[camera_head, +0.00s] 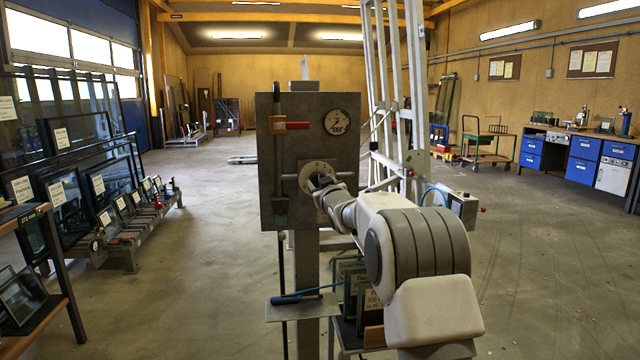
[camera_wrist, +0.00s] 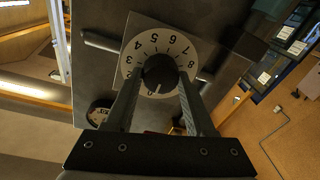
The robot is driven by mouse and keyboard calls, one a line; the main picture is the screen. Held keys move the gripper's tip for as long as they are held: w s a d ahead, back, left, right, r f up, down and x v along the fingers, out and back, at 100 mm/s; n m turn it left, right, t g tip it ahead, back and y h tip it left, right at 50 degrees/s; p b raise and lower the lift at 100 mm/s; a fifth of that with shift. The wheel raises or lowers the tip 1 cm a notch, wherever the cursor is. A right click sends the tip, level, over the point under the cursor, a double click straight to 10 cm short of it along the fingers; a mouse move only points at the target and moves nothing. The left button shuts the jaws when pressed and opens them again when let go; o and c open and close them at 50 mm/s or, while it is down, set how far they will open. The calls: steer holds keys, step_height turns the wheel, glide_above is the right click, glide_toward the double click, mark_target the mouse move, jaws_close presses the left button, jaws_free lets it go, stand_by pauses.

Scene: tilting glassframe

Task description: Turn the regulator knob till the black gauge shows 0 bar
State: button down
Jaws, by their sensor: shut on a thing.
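The regulator knob (camera_wrist: 160,70) is a round black knob on a white numbered dial (camera_wrist: 134,52), set on a grey panel (camera_head: 264,160). The dial also shows in the head view (camera_head: 306,172). My gripper (camera_wrist: 161,78) is shut on the knob, one finger on each side. A pale mark on the knob points near the 0 at the dial's lower edge in the wrist view. The gauge (camera_head: 337,122) is a round dial at the panel's upper right in the head view; its needle is too small to read. A gauge edge shows at the wrist view's lower left (camera_wrist: 100,112).
A red-handled valve (camera_head: 296,125) sits left of the gauge. A small shelf with a blue-handled tool (camera_head: 287,299) lies below the panel. A tall metal frame (camera_head: 417,90) stands to the right. Glass racks line the left; the floor is open.

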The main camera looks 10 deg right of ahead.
steer(key=shift+c, duration=1.2)
jaws_free()
steer(key=shift+s, duration=0.1)
steer(key=s+d+p, duration=0.1)
steer(key=s, duration=1.6)
steer(key=shift+d+f+p, duration=0.25)
steer(key=shift+f+p, duration=0.05)
steer(key=shift+f, duration=0.1)
steer(key=shift+s, duration=0.15)
steer(key=s+a+f+m+g+h, duration=0.1)
steer(key=s+f+g, duration=0.25)
steer(key=s, duration=0.95)
steer(key=s+f+m+g, duration=0.25)
steer(key=s+g, duration=0.25)
steer(key=s, duration=0.9)
steer(key=s+a+f+m+g+h, duration=0.1)
steer(key=s+f+g, duration=0.3)
steer(key=s, duration=0.9)
step_height(320, 180, up, 24)
steer(key=p, duration=2.4)
steer(key=shift+r, duration=0.2)
